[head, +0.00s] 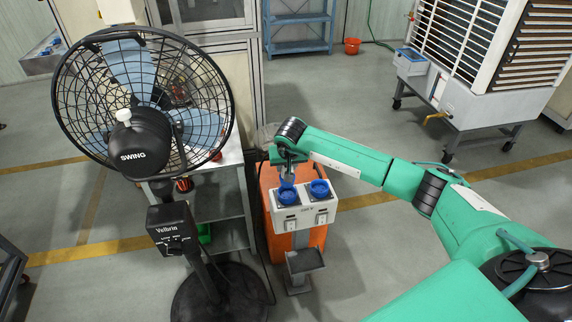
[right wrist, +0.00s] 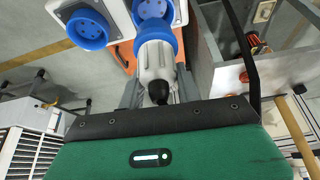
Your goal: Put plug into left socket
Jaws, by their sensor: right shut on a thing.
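A white-and-grey plug with a blue collar (right wrist: 155,58) is between the fingers of my right gripper (right wrist: 158,85), which is shut on it. In the head view, my right gripper (head: 285,158) is over the left blue socket (head: 288,197) of a white socket box (head: 305,216). The plug's blue end points at the left socket (right wrist: 152,8) and is in line with it in the right wrist view. I cannot tell whether they touch or how deep the plug is. The right socket (head: 320,188) is empty, its lid open; it also shows in the right wrist view (right wrist: 88,30). My left gripper is out of view.
The socket box is on an orange cabinet (head: 267,190). A large black fan (head: 145,100) stands close on the left, before a shelf table (head: 225,160). A wheeled air cooler (head: 470,75) is at the back right. The floor right of the box is clear.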

